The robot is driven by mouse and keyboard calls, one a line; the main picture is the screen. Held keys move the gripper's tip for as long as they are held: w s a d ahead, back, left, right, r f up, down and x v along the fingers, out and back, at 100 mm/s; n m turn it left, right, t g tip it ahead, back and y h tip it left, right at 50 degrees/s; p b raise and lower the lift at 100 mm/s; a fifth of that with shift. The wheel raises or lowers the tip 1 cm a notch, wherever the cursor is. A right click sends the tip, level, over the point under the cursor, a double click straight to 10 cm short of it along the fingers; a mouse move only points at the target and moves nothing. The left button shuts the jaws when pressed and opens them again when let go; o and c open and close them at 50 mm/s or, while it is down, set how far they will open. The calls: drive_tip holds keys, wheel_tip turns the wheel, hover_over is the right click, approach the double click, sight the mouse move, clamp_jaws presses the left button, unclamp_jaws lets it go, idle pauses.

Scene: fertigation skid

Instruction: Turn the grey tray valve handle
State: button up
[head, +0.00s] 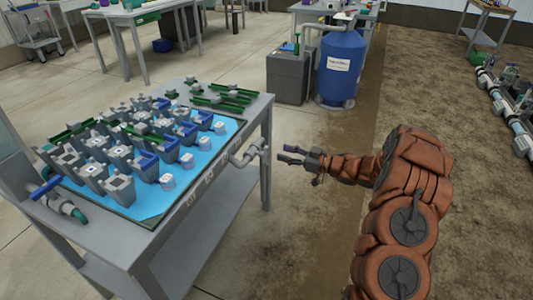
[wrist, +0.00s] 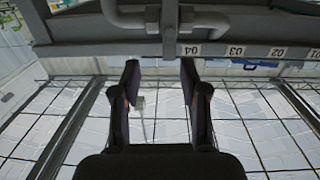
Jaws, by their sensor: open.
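A grey pipe with a valve (head: 248,153) sticks out from the right edge of the grey tray table. Its grey handle seems to be the upright piece at the pipe's outer end, but it is small here. In the wrist view the grey pipe (wrist: 125,16) crosses the top, with a grey upright piece (wrist: 170,25) beyond my fingertips. My gripper (head: 287,154) is just right of the valve, pointing left at it, apart from it. In the wrist view my gripper (wrist: 159,72) is open, with nothing held between the fingers. The upright piece lines up roughly with the gap between the fingers.
The table (head: 185,232) holds a blue tray (head: 148,212) of grey, blue and green parts. A blue-handled valve (head: 47,188) is at its left end. A blue tank (head: 341,70) stands behind. Open floor lies between the table and my arm. Numbered labels (wrist: 235,51) mark the table edge.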

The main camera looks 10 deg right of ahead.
sight(268, 152)
drive_tip(key=shift+y, duration=0.4)
drive_tip(key=shift+s+a+f+b+x, duration=0.1)
drive_tip(key=shift+s+x, duration=0.05)
drive_tip(key=shift+x, duration=1.05)
drive_tip(key=shift+s+a+f+b+x, duration=0.1)
drive_tip(key=shift+s+f+b+x, duration=0.05)
drive_tip(key=shift+x, duration=1.1)
drive_tip(key=shift+s+a+f+b+x, duration=0.1)
drive_tip(key=shift+x, duration=1.1)
clamp_jaws()
